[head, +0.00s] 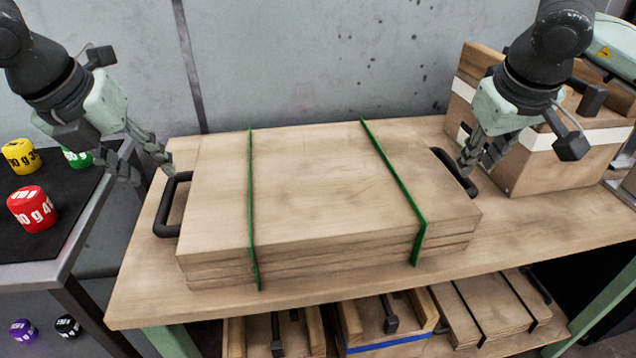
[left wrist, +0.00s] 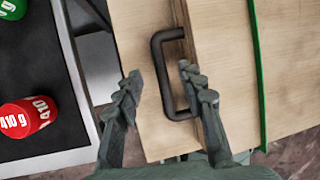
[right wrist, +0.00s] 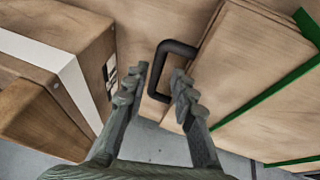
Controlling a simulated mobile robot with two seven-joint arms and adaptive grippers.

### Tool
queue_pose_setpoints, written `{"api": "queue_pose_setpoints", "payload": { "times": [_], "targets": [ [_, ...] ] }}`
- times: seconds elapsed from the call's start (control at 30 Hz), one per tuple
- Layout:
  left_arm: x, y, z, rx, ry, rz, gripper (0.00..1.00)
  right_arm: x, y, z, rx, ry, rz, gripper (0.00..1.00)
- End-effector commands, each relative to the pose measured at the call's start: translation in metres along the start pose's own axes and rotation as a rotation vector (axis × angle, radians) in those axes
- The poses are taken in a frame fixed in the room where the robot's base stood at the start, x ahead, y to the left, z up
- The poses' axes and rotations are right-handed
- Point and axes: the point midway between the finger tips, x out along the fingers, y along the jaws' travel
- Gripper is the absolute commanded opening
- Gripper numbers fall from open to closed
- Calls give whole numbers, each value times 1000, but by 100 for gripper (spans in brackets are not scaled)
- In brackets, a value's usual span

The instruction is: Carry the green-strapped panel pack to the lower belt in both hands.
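The green-strapped panel pack (head: 310,185) is a flat stack of wooden boards with two green straps, lying on the wooden table. It has a black handle at each end. My left gripper (head: 152,172) is open above the left handle (head: 173,205); in the left wrist view the fingers (left wrist: 160,85) lie on either side of that handle's bar. My right gripper (head: 482,160) is at the right handle (head: 456,172); in the right wrist view its open fingers (right wrist: 160,85) point at the handle (right wrist: 160,62). Neither gripper visibly grips. The lower belt cannot be made out.
A white-banded wooden crate (head: 560,145) stands close to my right gripper. A dark-topped side table (head: 50,240) with coloured weights is at left. A grey wall (head: 310,60) is behind.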

Motion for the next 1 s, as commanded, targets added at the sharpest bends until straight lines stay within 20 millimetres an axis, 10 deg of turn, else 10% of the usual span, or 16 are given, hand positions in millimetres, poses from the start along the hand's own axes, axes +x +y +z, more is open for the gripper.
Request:
{"api": "queue_pose_setpoints", "payload": {
  "times": [0.63,1.0],
  "targets": [
    [70,0,0,-2,2,0,39,70,0,0,1,-3,-1,26],
    [78,0,0,0,0,0,39,78,0,0,0,0,0,26]
  ]
}}
